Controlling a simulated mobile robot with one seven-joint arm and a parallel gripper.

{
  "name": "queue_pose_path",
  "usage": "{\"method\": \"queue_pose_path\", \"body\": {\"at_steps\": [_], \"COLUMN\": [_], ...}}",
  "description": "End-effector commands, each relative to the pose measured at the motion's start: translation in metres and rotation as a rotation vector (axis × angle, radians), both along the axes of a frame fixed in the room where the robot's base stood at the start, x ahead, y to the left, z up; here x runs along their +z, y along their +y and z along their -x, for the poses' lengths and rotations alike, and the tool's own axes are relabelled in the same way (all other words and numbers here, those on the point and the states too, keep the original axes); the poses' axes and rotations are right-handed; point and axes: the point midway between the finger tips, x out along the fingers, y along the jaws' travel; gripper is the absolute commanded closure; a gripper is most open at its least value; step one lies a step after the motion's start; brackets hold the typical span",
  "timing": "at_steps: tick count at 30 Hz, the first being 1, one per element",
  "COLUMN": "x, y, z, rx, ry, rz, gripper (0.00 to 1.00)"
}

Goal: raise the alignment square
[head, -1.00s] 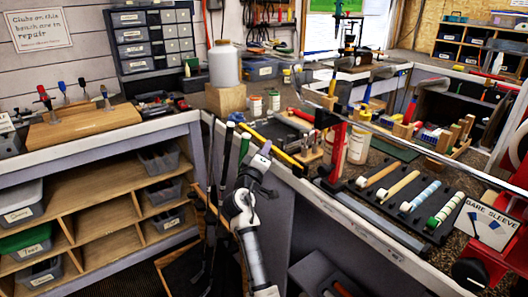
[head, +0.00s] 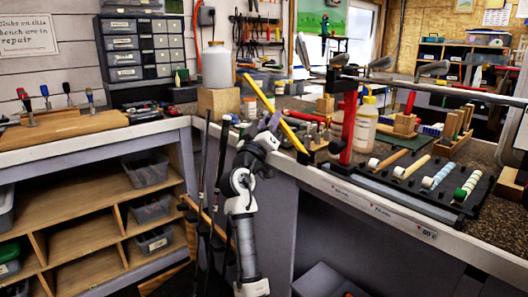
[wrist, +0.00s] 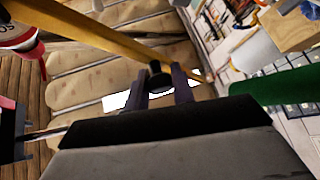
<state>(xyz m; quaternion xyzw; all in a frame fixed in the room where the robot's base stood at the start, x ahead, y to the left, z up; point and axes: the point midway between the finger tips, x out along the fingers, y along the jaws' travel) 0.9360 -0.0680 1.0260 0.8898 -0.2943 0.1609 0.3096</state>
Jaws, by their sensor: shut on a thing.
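The alignment square appears as a long yellow bar (head: 263,98) with a dark lower end (head: 303,157) at the bench's front edge. It slants, its far end up at the left, in front of the white jug. My gripper (head: 272,122) is at the bar's near side, above the bench edge. In the wrist view the yellow bar (wrist: 105,35) crosses from top left to the middle right. A black knob (wrist: 158,76) at the bar sits between my two fingers (wrist: 162,88), which are shut on it. The head view hides the finger contact.
A red clamp post (head: 347,128) holds a long shaft across the right. A black rack (head: 450,195) with several grips lies on the bench. A white jug (head: 218,65) stands on a wooden block (head: 219,102) behind. Clubs (head: 202,180) lean left of my arm.

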Motion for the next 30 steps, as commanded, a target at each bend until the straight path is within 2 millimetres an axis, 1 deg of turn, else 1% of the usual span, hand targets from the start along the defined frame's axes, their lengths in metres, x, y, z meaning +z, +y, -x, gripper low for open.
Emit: {"method": "queue_pose_path", "body": {"at_steps": [1, 2, 11, 21, 30], "x": [-0.004, -0.002, 0.022, 0.045, 0.054], "y": [0.001, -0.001, -0.014, -0.036, -0.053], "z": [0.003, 0.004, 0.023, 0.052, 0.074], "rx": [0.004, 0.005, 0.004, 0.000, 0.000], "ry": [-0.038, -0.057, -0.256, -0.506, -0.678], "rz": [-0.021, -0.036, -0.179, -0.360, -0.487], "gripper": [1.00, 1.00, 1.00, 1.00, 1.00]}}
